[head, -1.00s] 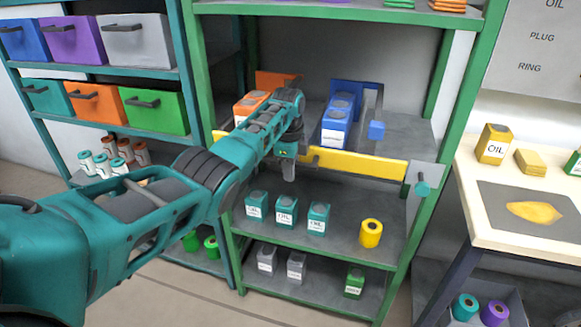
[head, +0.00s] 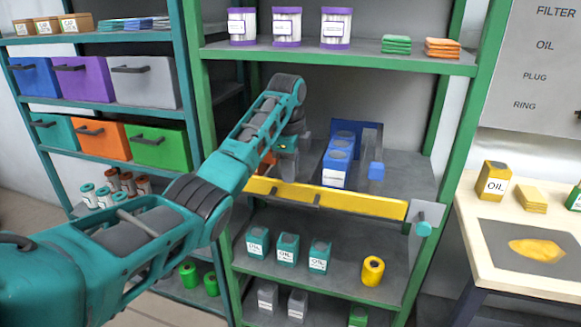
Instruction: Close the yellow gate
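The yellow gate (head: 350,203) is a long flat bar across the front of the green shelf's middle level. A dark handle shows on its left part. Its right end lies beside a grey plate (head: 428,212) with a teal knob (head: 424,229) on the right post. My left gripper (head: 288,168) points down just above the gate's handle, left of the blue box (head: 338,160). I cannot tell whether its fingers are open or whether it touches the gate. My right gripper is not in view.
Teal oil cans (head: 288,250) and a yellow roll (head: 372,271) stand on the level below the gate. Purple-lidded jars (head: 287,25) stand on the level above. A table (head: 475,225) with a yellow oil can (head: 492,182) is at the right.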

